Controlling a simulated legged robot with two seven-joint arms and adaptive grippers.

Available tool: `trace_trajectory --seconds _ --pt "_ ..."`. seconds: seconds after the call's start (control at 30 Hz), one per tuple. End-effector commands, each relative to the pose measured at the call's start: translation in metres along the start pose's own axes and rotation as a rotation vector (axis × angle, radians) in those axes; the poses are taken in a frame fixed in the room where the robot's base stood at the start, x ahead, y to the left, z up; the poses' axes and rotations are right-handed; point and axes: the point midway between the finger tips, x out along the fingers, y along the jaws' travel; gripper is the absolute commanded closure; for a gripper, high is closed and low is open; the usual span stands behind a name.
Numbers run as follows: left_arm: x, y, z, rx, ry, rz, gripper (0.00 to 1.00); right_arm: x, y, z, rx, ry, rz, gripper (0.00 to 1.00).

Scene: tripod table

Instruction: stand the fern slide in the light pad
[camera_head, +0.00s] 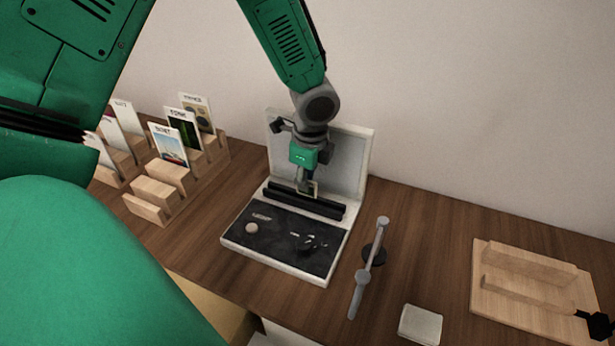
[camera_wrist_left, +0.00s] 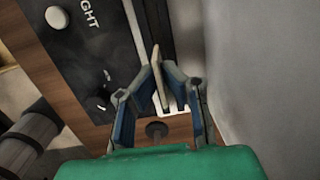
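The light pad (camera_head: 235,238) is an open case on the wooden table, with a dark control panel, a raised pale back panel (camera_head: 349,150) and a black slotted rail (camera_head: 320,208) between them. My left gripper (camera_head: 308,187) points down over the rail. It is shut on a small thin slide (camera_head: 314,190), whose lower edge is at the rail. I cannot tell how deep it sits. In the left wrist view the slide (camera_wrist_left: 157,72) shows edge-on between the blue finger pads (camera_wrist_left: 160,85). Its picture and label cannot be read. My right gripper is not in view.
Stepped wooden racks (camera_head: 168,173) with several labelled slides stand at the left, partly behind my arm. A grey metal rod piece (camera_head: 368,270), a pale square block (camera_head: 421,324) and a wooden holder (camera_head: 490,308) lie to the right. A wall stands close behind the pad.

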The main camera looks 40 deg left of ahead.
Motion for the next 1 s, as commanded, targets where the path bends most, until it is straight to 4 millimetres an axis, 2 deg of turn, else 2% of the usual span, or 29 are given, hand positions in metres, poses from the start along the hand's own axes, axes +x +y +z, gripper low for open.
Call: trace_trajectory --seconds 0.47,1.0 --pt "-0.003 0.002 -0.007 0.0 -0.007 0.0 1.0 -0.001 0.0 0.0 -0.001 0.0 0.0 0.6" --pt "0.021 -0.002 0.001 -0.001 -0.003 0.037 1.0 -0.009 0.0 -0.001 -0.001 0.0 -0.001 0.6"
